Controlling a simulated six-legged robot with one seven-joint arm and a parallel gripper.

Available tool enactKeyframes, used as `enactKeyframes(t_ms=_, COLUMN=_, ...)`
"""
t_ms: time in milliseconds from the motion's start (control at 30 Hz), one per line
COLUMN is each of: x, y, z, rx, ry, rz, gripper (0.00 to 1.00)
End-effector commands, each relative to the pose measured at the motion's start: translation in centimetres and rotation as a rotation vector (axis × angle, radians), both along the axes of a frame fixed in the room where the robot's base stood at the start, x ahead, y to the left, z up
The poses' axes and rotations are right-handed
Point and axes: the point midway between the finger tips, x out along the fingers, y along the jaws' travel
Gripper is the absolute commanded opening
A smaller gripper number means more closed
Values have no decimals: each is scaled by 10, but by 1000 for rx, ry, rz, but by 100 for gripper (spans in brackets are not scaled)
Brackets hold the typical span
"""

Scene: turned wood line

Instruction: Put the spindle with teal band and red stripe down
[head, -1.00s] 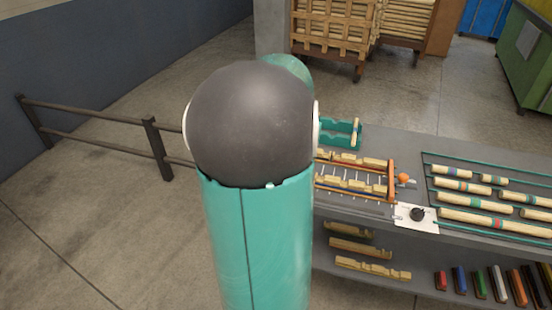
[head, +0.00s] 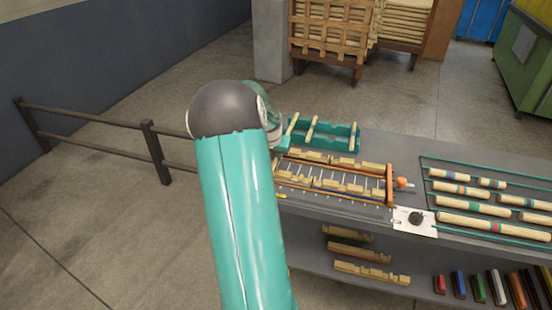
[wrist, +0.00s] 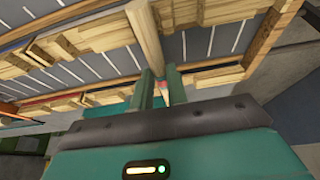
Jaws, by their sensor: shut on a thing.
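In the wrist view my gripper (wrist: 160,92) is shut on a pale wooden spindle (wrist: 145,36). A small red mark shows on the spindle between the fingers; a teal band cannot be made out. The spindle points away from the gripper, over a rack of notched wooden rails (wrist: 206,12) with white lines between them. Whether it touches the rails I cannot tell. In the head view the rack's orange end bar (head: 390,186) shows on the grey bench, right of my arm. My arm hides the fingers and the held spindle there.
A teal tray (head: 336,148) with several pale sticks stands behind the rack. Banded spindles (head: 474,207) lie between teal rails at the right. A railing (head: 90,122) stands left.

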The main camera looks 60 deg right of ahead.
Motion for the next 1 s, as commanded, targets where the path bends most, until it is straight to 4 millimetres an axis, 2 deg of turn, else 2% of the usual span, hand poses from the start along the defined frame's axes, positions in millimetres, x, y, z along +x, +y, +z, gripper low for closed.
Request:
enactKeyframes(t_ms=33, x=-1, y=0, z=-9, rx=2, ry=2, rz=-1, gripper=0)
enactKeyframes(t_ms=100, x=-1, y=0, z=-13, rx=1, ry=1, rz=0, gripper=0)
enactKeyframes(t_ms=533, x=-1, y=0, z=-19, rx=0, ry=1, rz=0, gripper=0)
enactKeyframes(t_ms=567, x=-1, y=0, z=-19, rx=-1, ry=0, rz=0, gripper=21)
enactKeyframes(t_ms=633, x=-1, y=0, z=-18, rx=-1, ry=0, rz=0, gripper=35)
enactKeyframes(t_ms=667, x=-1, y=0, z=-18, rx=-1, ry=0, rz=0, gripper=37)
enactKeyframes(t_ms=1000, x=-1, y=0, z=-14, rx=-2, ry=0, rz=0, gripper=37)
